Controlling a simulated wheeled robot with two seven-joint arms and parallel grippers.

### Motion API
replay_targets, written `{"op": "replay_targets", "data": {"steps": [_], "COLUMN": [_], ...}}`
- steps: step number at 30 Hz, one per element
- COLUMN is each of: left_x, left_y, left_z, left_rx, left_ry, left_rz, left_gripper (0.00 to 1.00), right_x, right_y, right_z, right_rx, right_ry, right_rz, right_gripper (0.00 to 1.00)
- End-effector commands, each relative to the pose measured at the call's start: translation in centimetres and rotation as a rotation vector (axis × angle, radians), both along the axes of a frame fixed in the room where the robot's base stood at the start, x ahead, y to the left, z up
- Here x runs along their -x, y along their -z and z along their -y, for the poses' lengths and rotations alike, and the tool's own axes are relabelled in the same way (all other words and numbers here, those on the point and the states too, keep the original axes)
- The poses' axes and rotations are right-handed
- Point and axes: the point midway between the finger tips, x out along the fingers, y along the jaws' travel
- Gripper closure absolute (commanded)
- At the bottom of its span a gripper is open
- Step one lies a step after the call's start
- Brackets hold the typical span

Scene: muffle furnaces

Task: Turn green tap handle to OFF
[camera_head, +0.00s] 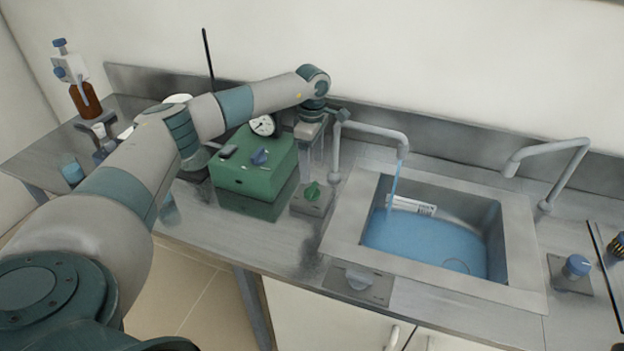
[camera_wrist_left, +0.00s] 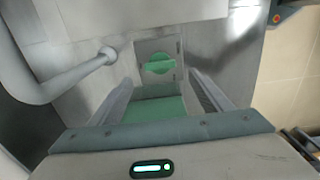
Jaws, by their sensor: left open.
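The green tap handle (camera_head: 312,191) sits on a small square metal plate on the counter, left of the sink. It also shows in the left wrist view (camera_wrist_left: 160,64), lying roughly crosswise on its plate, beyond the gap between my fingers. My left gripper (camera_head: 314,168) points down, open and empty, above and behind the handle and apart from it. In the wrist view its two fingers (camera_wrist_left: 160,92) stand spread. The left faucet (camera_head: 372,131) pours blue water (camera_head: 393,185) into the sink (camera_head: 345,235). My right gripper is not in view.
A green box (camera_head: 240,178) with a dial gauge (camera_head: 263,126) stands close left of the handle. A grey knob (camera_head: 358,279) is at the front edge, a blue knob (camera_head: 577,266) at the right. A second faucet (camera_head: 553,158) stands right.

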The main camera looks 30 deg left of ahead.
Motion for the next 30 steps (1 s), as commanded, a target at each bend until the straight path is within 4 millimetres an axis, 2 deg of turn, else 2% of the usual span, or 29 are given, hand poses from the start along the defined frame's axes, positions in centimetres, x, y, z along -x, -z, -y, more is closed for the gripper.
{"op": "replay_targets", "data": {"steps": [1, 9, 15, 28, 30], "left_x": [0.1, 0.1, 0.0, 0.0, 0.0], "left_y": [0.7, 5.3, 7.4, 8.2, 8.1], "left_z": [0.0, 0.1, 0.0, 0.0, 0.0], "left_rx": [0.0, -0.001, -0.001, 0.0, 0.0], "left_ry": [0.0, 0.001, -0.001, 0.001, 0.001], "left_rz": [-0.004, -0.002, -0.002, 0.0, 0.0], "left_gripper": [0.28, 0.28, 0.28, 0.28, 0.45], "right_x": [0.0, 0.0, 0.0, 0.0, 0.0], "right_y": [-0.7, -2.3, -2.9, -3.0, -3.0], "right_z": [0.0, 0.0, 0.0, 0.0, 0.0], "right_rx": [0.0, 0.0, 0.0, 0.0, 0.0], "right_ry": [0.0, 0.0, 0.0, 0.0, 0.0], "right_rz": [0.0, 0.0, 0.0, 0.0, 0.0], "right_gripper": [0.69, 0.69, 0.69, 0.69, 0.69]}}
